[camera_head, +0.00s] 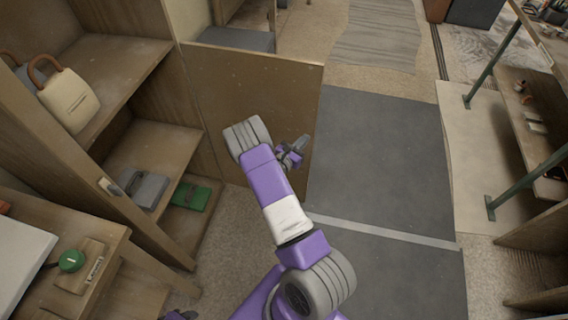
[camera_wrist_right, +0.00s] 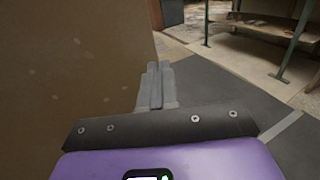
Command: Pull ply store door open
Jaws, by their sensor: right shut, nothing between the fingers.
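The ply store door (camera_head: 255,105) is a brown plywood panel. It stands out at an angle from the shelf unit's upright, and the shelves to its left are exposed. My right gripper (camera_head: 299,146) is shut and empty, close to the door's free right edge. In the right wrist view the door (camera_wrist_right: 65,65) fills the left side, and the closed fingertips (camera_wrist_right: 154,68) are by its edge. I cannot tell whether they touch it. A small dark and purple part of my left arm's end shows at the bottom edge, mostly cut off.
Open shelves (camera_head: 150,150) hold a cream bag (camera_head: 70,100), a grey case (camera_head: 147,189) and a green box (camera_head: 190,196). A bench with a green button (camera_head: 71,261) stands at lower left. Grey floor matting (camera_head: 380,160) is clear; a green-legged workbench (camera_head: 535,125) stands at right.

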